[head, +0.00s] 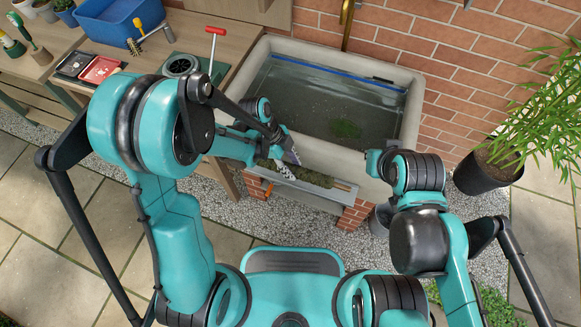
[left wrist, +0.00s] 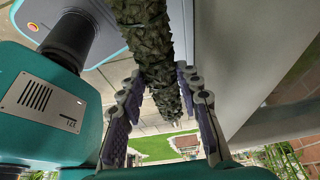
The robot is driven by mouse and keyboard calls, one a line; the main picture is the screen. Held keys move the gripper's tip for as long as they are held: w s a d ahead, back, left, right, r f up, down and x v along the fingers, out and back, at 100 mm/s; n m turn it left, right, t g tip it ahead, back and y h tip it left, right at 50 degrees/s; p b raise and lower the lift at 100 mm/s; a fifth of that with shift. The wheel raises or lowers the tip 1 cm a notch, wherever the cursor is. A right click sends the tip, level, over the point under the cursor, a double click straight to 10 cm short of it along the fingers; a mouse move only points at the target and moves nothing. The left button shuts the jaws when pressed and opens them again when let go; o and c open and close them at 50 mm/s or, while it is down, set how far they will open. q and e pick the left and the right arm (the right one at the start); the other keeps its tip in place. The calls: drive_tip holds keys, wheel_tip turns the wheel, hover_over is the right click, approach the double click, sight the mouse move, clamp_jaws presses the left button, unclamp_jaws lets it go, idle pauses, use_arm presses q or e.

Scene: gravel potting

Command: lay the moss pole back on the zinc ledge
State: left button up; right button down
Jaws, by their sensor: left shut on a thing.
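The moss pole (head: 312,178) is a rough, dark green-brown rod lying lengthwise along the front of the sink. My left gripper (head: 287,168) is shut on it, partly hidden by my own arm. In the left wrist view the moss pole (left wrist: 148,40) runs between the two fingers (left wrist: 168,105), one on each side of it. The zinc ledge (head: 343,187) is a pale grey strip in front of the sink, directly below the pole in the picture. I cannot tell whether the pole touches it. My right gripper does not show.
A workbench (head: 130,50) at upper left carries a blue crate (head: 105,22), a red tray (head: 100,70) and a red-handled tool (head: 214,32). A potted bamboo (head: 486,172) stands at right.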

use_arm(q)
drive_tip(key=shift+w+d+f+b, duration=0.15)
drive_tip(key=shift+f+b, duration=0.1)
drive_tip(key=shift+f, duration=0.2)
drive_tip(key=shift+w+a+f+b, duration=0.1)
drive_tip(key=shift+w+f+b, duration=0.1)
drive_tip(key=shift+f, duration=0.2)
drive_tip(key=f+b, duration=0.1)
drive_tip(key=f, duration=0.1)
drive_tip(key=b, duration=0.1)
drive_tip(key=shift+w+d+f+b, duration=0.15)
drive_tip(key=shift+w+f+b, duration=0.15)
drive_tip(key=shift+f, duration=0.3)
drive_tip(key=shift+w+f, duration=0.2)
drive_tip(key=shift+f, duration=0.7)
drive_tip(key=shift+f, duration=0.25)
drive_tip(key=o, duration=1)
